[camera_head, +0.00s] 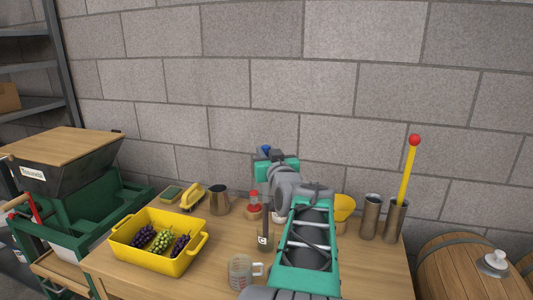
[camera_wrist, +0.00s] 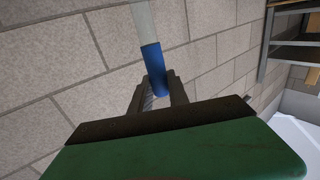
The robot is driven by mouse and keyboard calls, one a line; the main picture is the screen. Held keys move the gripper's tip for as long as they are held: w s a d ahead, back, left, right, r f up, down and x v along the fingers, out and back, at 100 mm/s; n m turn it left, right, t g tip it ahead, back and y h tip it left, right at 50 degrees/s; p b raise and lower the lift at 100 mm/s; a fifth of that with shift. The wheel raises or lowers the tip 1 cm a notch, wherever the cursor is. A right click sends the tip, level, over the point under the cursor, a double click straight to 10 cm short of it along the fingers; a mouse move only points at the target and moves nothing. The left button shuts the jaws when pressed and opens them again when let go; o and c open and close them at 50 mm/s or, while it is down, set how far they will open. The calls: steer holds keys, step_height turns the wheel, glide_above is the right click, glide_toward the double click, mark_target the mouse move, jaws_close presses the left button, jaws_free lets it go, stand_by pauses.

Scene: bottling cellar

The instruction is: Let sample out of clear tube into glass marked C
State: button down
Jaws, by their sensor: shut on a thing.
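My gripper (camera_head: 266,158) is raised above the table, near the wall. In the wrist view its fingers (camera_wrist: 158,82) are closed around the blue end (camera_wrist: 154,62) of a tube. The tube's pale, see-through length (camera_wrist: 144,20) runs out of the top of that view. The blue end (camera_head: 266,149) also shows at my gripper in the head view. A small glass with a label reading C (camera_head: 263,241) stands on the table below my gripper, left of my forearm. The tube's lower end and its contents cannot be made out.
A yellow crate (camera_head: 122,239) with grapes stands at the left. A clear jug (camera_head: 241,272) is at the front. A metal cup (camera_head: 219,200) and a red-topped item (camera_head: 253,197) are behind. Metal cylinders (camera_head: 371,217), one holding a yellow rod (camera_head: 407,176), stand right of my arm.

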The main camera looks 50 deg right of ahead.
steer(key=shift+f+b, duration=0.4)
steer(key=shift+b, duration=0.05)
stand_by(4.5)
step_height(320, 180, up, 12)
steer(key=p, duration=0.4)
steer(key=shift+r, duration=0.25)
stand_by(0.5)
